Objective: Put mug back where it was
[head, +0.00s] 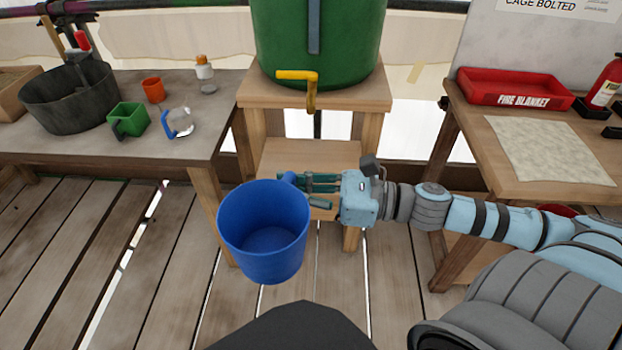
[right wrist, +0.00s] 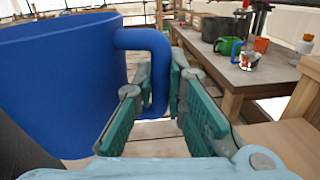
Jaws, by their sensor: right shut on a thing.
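A large blue mug (head: 263,232) is in the air above the plank floor, in the lower middle of the head view. It looks upright and its visible inside is empty. My right gripper (head: 300,186) reaches in from the right and is shut on the mug's handle. In the right wrist view, the blue mug (right wrist: 60,75) fills the left side and its handle (right wrist: 158,78) is between the green fingers of my right gripper (right wrist: 160,92). The left gripper is not in view.
A grey-topped table (head: 185,90) at left bears a dark tub (head: 70,97), green mug (head: 128,120), white-and-blue mug (head: 179,122), orange cup (head: 153,88) and bottle (head: 204,68). A green barrel (head: 350,45) with yellow tap (head: 310,90) stands on a wooden stand (head: 270,97). A red tray (head: 515,88) is right.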

